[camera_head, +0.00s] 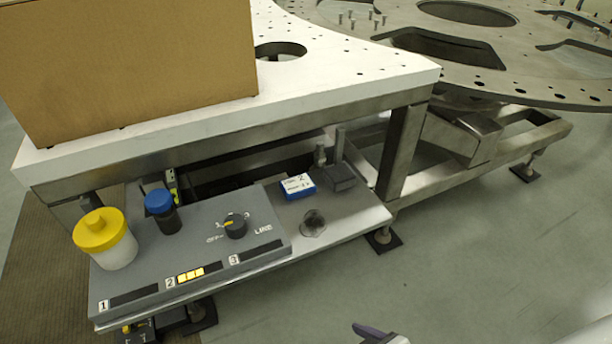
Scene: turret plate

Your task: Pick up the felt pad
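I cannot pick out a felt pad for certain. On the low shelf (345,231) under the white table, a small blue block with a white labelled top (297,187) lies beside a dark grey block (340,178) with upright posts. A small dark round item in what looks like a clear dish (313,223) sits near the shelf's front edge. Part of a gripper, probably my right one (380,335), shows at the bottom edge, well below and apart from the shelf. Most of it is cut off, so its opening is unclear. My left gripper is out of view.
A grey panel (210,233) on the shelf carries a knob (235,227), a yellow-lidded white jar (104,239) and a blue-capped dark bottle (162,211). A cardboard box (130,65) stands on the white tabletop (330,60) above. The floor at lower right is clear.

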